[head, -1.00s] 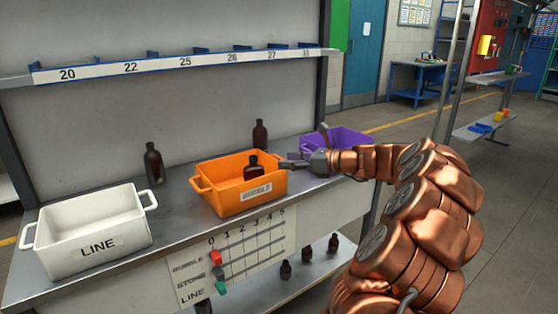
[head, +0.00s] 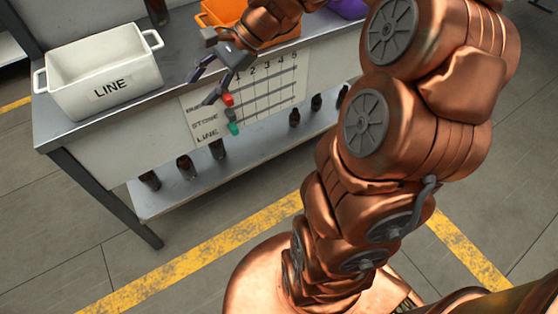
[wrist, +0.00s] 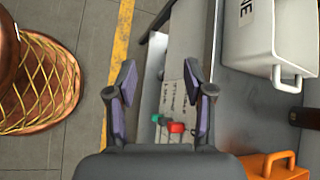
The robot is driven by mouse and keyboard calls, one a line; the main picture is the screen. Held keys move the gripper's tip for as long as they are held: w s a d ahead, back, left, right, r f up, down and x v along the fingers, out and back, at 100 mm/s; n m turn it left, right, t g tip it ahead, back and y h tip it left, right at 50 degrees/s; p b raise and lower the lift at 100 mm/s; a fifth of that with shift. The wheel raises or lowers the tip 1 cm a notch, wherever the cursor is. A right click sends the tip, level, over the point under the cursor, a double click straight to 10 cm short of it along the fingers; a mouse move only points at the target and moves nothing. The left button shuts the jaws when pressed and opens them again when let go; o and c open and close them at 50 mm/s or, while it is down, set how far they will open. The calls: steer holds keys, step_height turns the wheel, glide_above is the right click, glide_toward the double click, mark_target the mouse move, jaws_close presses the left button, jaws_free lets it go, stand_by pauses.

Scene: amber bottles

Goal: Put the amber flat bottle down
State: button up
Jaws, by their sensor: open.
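My gripper (head: 205,86) is open and empty, in front of the bench's front edge, between the white LINE bin and the orange bin. In the wrist view its two fingers (wrist: 158,82) stand apart with nothing between them. An amber bottle (head: 157,10) stands on the bench top behind the white bin, cut by the top edge; a dark bottle (wrist: 308,117) shows at the right in the wrist view. Several amber bottles (head: 185,166) stand on the lower shelf. I cannot tell which bottle is the flat one. The orange bin's inside is hidden.
The white LINE bin (head: 103,75) stands on the bench top at left. The orange bin (head: 222,12) is partly behind my arm. A purple bin (head: 348,8) is at the top edge. A chart (head: 255,95) with red and green markers hangs on the bench front.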

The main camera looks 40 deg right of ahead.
steer(key=s+a+f+n+g+h, duration=0.2)
steer(key=s+a+f+n, duration=0.15)
steer(key=s, duration=0.45)
steer(key=s+a+f+n+g+h, duration=0.25)
steer(key=s+n, duration=0.25)
steer(key=s, duration=0.3)
steer(key=s+d+f+n+h, duration=0.1)
steer(key=s+d+n+h, duration=0.1)
steer(key=s, duration=0.3)
steer(key=s+d+f+n+g+h, duration=0.1)
steer(key=s+d+f+n+h, duration=0.1)
steer(key=s+d+n, duration=0.1)
steer(key=s+n, duration=0.1)
steer(key=s, duration=0.1)
steer(key=shift+s+n, duration=0.35)
steer(key=shift+s, duration=0.05)
steer(key=shift+g, duration=0.25)
step_height(320, 180, up, 20)
steer(key=t+p, duration=0.1)
steer(key=p, duration=1.7)
steer(key=shift+f, duration=0.2)
